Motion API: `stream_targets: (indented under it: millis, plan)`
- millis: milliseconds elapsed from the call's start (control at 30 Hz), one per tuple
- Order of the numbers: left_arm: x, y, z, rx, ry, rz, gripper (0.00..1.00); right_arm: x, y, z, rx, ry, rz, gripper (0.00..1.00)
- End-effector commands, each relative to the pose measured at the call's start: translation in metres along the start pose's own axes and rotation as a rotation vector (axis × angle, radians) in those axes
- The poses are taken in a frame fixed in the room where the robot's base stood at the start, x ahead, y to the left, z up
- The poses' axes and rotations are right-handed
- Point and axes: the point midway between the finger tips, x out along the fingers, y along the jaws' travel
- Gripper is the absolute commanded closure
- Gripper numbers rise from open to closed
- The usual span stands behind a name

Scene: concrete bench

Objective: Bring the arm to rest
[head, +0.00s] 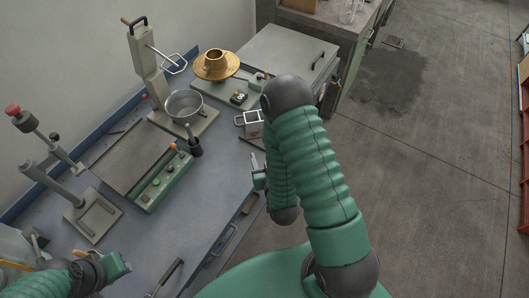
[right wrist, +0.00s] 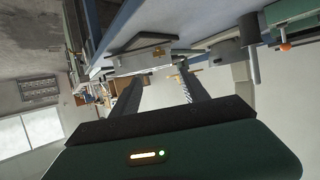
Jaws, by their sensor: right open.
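My right arm, green and ribbed with dark joints, reaches over the bench's right edge in the head view. Its gripper (head: 259,178) shows partly at the edge, left of the arm, mostly hidden behind it. In the right wrist view the two dark fingers stand apart with nothing between them, so the right gripper (right wrist: 158,82) is open and empty. My left arm comes in at the lower left, low over the bench's near end. The end of the left arm (head: 115,266) is green, and its fingers cannot be made out.
The blue-grey bench (head: 225,180) holds a press (head: 148,65), a metal bowl (head: 184,105), a brass flanged part (head: 215,64), a green control box (head: 163,182) and a lever stand with a red knob (head: 13,110). Open concrete floor (head: 440,150) lies to the right.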

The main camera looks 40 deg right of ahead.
Motion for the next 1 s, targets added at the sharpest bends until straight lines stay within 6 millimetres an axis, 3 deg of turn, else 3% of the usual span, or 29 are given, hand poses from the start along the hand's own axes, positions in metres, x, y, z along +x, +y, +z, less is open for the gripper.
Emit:
stream_targets:
  millis: [67, 633, 833, 1000]
  plan:
    - [-0.009, 0.000, -0.002, 0.000, -0.001, 0.000, 0.66, -0.005, 0.000, -0.002, -0.001, -0.002, 0.000, 0.47]
    - [-0.007, 0.000, -0.001, 0.000, -0.002, 0.000, 0.66, -0.003, -0.004, -0.001, -0.002, -0.017, -0.011, 0.47]
    - [-0.008, 0.000, -0.001, 0.000, -0.002, 0.000, 0.66, -0.002, -0.042, -0.013, -0.036, -0.236, -0.121, 0.47]
    - [-0.007, 0.000, -0.001, 0.000, -0.002, 0.000, 0.66, -0.045, -0.072, -0.022, -0.131, -0.525, -0.222, 0.47]
